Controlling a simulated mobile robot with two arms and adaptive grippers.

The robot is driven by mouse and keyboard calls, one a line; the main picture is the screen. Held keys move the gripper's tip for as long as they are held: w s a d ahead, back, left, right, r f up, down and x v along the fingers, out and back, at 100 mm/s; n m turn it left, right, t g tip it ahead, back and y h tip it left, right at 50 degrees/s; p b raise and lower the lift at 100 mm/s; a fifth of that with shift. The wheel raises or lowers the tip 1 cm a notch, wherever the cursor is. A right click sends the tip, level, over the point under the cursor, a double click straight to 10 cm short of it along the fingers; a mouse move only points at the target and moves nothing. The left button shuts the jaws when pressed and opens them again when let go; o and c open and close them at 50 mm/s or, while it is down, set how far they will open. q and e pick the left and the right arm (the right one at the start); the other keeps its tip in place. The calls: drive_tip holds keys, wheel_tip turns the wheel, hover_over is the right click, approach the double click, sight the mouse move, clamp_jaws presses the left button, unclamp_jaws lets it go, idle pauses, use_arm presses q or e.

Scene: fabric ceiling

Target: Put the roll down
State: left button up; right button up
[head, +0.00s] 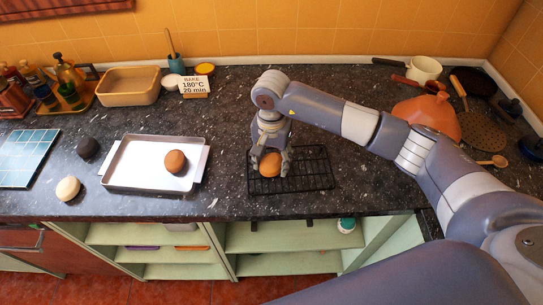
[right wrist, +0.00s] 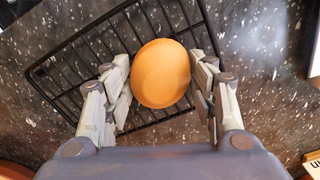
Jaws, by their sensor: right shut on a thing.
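A round orange-brown roll (head: 270,164) is between the fingers of my right gripper (head: 270,162). It also shows in the right wrist view (right wrist: 161,74), with the fingers (right wrist: 160,85) closed on both its sides. The roll and gripper are over the left part of a black wire cooling rack (head: 315,170). I cannot tell whether the roll touches the rack. Another browned roll (head: 175,161) sits on the right side of a metal baking tray (head: 130,165). My left gripper is not in view.
A tan loaf dish (head: 128,88) and a sign reading "BAKE 180°C 20 min" (head: 196,86) stand at the back. Bottles on a wooden tray (head: 75,98) are at back left. An orange pot (head: 428,115) and pans fill the right. The speckled counter (head: 228,150) is clear between tray and rack.

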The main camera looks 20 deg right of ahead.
sight(271, 159)
drive_tip(key=shift+f+b, duration=0.2)
drive_tip(key=shift+b, duration=0.1)
drive_tip(key=o, duration=1.1)
drive_tip(key=shift+c, duration=0.2)
drive_tip(key=shift+r, duration=0.1)
drive_tip(key=shift+r, duration=0.15)
drive_tip(key=shift+w+r, duration=0.1)
drive_tip(key=shift+r, duration=0.2)
wheel_tip(271, 159, up, 11)
drive_tip(key=b, duration=0.4)
drive_tip(key=shift+r, duration=0.15)
